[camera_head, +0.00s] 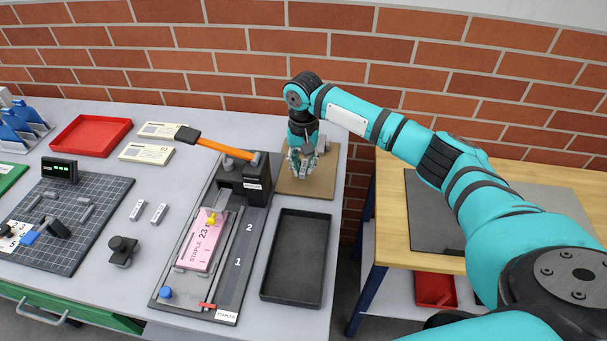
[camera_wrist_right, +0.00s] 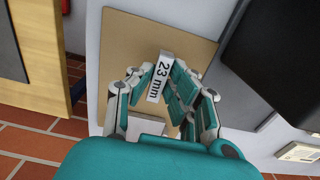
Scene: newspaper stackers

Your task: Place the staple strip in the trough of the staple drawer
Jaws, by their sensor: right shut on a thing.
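My right gripper (camera_head: 303,168) is over the tan board (camera_head: 318,184) at the table's far right corner. In the right wrist view, the gripper (camera_wrist_right: 163,90) is shut on a pale staple strip (camera_wrist_right: 162,78) labelled "23 mm". The fingers hide part of the strip. The black stapler (camera_head: 232,186) stands left of the board, on a long dark base (camera_head: 237,278) marked 1 and 2. A pink card (camera_head: 197,256) reading "STAPLE 23" lies on the base. I cannot make out the drawer's trough clearly. My left gripper is not in view.
An empty black tray (camera_head: 296,258) is right of the base. Two small grey pieces (camera_head: 159,213) and a dark knob (camera_head: 122,250) lie to the left. A brick wall (camera_head: 240,60) rises behind.

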